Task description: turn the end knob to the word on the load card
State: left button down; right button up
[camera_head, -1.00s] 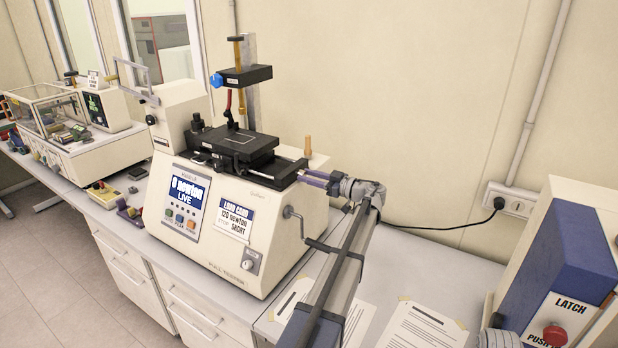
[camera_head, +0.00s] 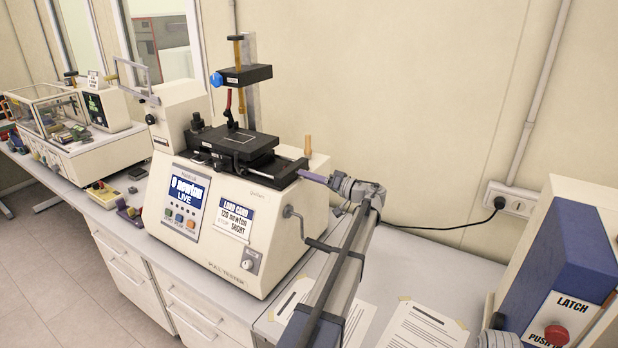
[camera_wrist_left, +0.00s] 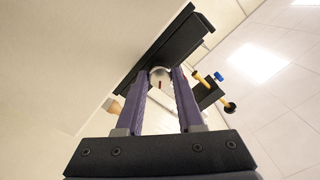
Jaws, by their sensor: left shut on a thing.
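The cream pull tester (camera_head: 215,262) stands on the bench. Its load card (camera_head: 236,218) reads 120 newton, stop SHORT. Its display (camera_head: 187,190) reads 0 newton LIVE. My left gripper (camera_head: 303,174) is at the right end of the black slide (camera_head: 272,172). In the left wrist view its two purple fingers (camera_wrist_left: 160,78) are shut on a pale round knob (camera_wrist_left: 160,72), with a small red mark visible by it. The head view hides the knob, and I cannot read the word it is set to.
A crank handle (camera_head: 292,212) sticks out of the tester beneath my arm. Taped papers (camera_head: 424,326) lie on the bench. A blue and cream device with a LATCH label (camera_head: 572,305) stands at the right. Another cream machine (camera_head: 85,150) stands at the far left.

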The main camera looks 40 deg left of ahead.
pick_arm(q)
jog(key=m, duration=2.6)
jog(key=shift+s+f+t, duration=0.1)
jog(key=shift+t, duration=0.2)
jog(key=c, duration=0.5)
grip_release()
jog(key=d, duration=0.8)
jog(key=shift+w, duration=0.35)
